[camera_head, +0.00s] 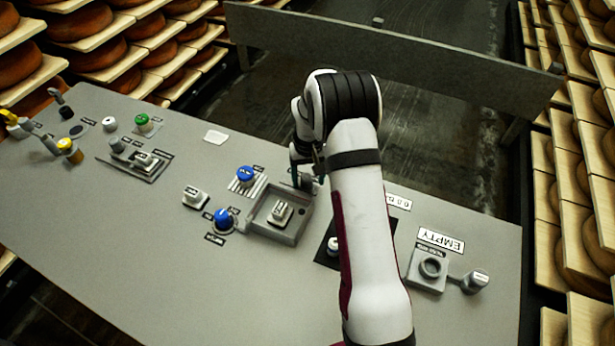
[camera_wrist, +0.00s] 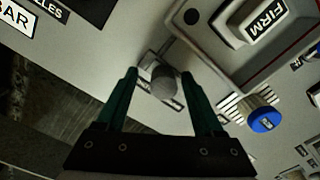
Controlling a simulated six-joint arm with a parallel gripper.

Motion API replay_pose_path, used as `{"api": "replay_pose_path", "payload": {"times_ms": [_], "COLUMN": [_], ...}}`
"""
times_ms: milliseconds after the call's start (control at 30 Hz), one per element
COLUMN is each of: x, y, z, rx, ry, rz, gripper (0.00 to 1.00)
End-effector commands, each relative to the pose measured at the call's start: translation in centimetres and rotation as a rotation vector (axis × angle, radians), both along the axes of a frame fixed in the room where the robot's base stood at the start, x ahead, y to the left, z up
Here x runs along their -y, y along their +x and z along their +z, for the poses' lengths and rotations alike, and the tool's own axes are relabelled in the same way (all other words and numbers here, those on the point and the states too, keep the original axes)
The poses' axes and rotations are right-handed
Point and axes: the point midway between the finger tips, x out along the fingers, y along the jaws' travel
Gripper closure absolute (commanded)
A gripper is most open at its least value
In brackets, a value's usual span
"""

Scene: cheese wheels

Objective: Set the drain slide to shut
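My gripper (camera_head: 304,180) points down by the far edge of the console, beside the shallow grey tray (camera_head: 265,228). In the wrist view, my gripper (camera_wrist: 159,78) is open. Its two green fingers stand on either side of a small grey knob (camera_wrist: 164,84), with gaps visible. The knob sits on a slotted plate with a label beside it, close to the tray's corner. It looks like the drain slide, but the label is too covered and small to read, so I cannot tell its setting. The tray (camera_wrist: 228,78) holds a block marked FIRM (camera_wrist: 262,22).
A blue knob (camera_head: 246,174) on a striped patch stands left of the tray; it also shows in the wrist view (camera_wrist: 264,119). Another blue knob (camera_head: 224,219) is nearer. A ring fixture (camera_head: 430,268) stands right, by an EMPTY sign (camera_head: 441,240). Another slide-like fixture (camera_head: 138,158) is left.

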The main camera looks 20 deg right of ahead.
Motion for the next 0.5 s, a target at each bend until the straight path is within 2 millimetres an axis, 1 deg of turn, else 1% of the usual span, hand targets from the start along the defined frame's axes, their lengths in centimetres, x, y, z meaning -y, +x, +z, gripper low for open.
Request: {"api": "replay_pose_path", "payload": {"times_ms": [167,267,367,467,500], "x": [0.0,0.0,0.0,0.0,0.0], "y": [0.1,0.1,0.2,0.2,0.2], "z": [0.1,1.0,3.1,5.8,7.0], "rx": [0.002,0.003,0.006,0.006,0.007], "ry": [0.000,0.000,-0.001,0.000,-0.001], "rz": [0.001,0.000,0.002,0.000,0.001], "gripper": [0.31,0.31,0.31,0.31,0.31]}}
